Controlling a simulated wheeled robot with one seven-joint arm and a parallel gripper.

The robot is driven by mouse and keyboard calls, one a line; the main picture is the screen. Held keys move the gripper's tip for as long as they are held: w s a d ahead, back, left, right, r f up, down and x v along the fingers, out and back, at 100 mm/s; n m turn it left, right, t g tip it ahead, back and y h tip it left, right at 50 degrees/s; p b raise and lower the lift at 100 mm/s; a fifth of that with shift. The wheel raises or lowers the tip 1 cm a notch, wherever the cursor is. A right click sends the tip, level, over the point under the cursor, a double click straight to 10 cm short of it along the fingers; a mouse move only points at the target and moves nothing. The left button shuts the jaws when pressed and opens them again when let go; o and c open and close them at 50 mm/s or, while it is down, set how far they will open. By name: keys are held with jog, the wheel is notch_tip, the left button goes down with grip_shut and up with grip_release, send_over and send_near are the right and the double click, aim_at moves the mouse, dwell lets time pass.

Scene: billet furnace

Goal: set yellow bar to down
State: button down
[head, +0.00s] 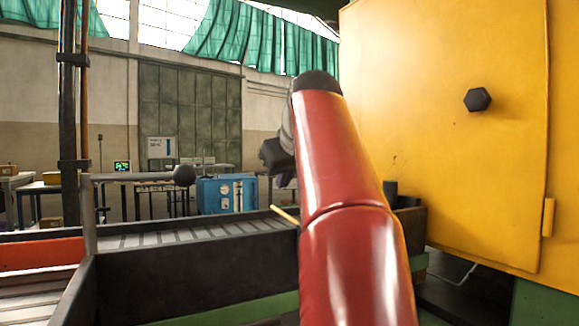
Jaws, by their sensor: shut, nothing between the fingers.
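A thin yellow bar (285,215) shows just left of my red arm, above the dark trough wall. It slants down to the right, and its right end is hidden behind the arm. My gripper (280,163) is partly seen as a dark shape at the left edge of the arm, higher than the bar and apart from it in the picture. It is shut and holds nothing. Its fingertips are mostly hidden, and I cannot tell its depth from the bar.
A large yellow cabinet (440,130) with a dark hex knob (477,99) fills the right. The dark trough (190,280) with a slatted bed crosses in front. A blue box (226,194) stands behind.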

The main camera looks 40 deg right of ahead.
aim_at(281, 211)
jog(key=f, duration=0.1)
jog(key=w+d+f+b, duration=0.1)
jog(key=f, duration=0.2)
jog(key=shift+w+d+f, duration=0.1)
jog(key=shift+w+d, duration=0.05)
jog(key=shift+w, duration=0.2)
jog(key=shift+w+d+f+b, duration=0.1)
jog(key=shift+f+b, duration=0.4)
jog(key=shift+f, duration=0.15)
